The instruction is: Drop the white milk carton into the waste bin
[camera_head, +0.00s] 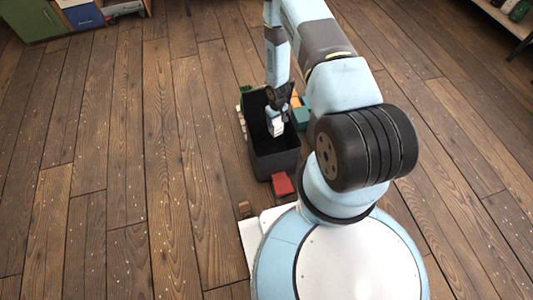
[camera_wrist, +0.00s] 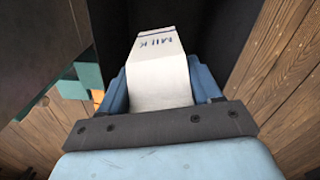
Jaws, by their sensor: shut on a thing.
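A white milk carton (camera_wrist: 158,72) with "MILK" in dark letters fills the middle of the wrist view, between the blue fingers of my gripper (camera_wrist: 160,88). My gripper (camera_head: 277,112) is shut on the carton, which also shows small in the head view (camera_head: 276,127). A black open-topped bin (camera_head: 273,166) stands on the floor, and the carton hangs over its opening. In the wrist view the dark bin interior (camera_wrist: 205,35) shows behind the carton. I cannot tell how deep the carton is relative to the rim.
A red block (camera_head: 283,184) lies against the bin's front. Teal (camera_head: 302,117) and orange (camera_head: 295,102) things are to its right, a green thing (camera_head: 246,91) to its left. Wooden floor (camera_head: 130,170) is clear on the left. Cabinets (camera_head: 40,20) stand at the far left.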

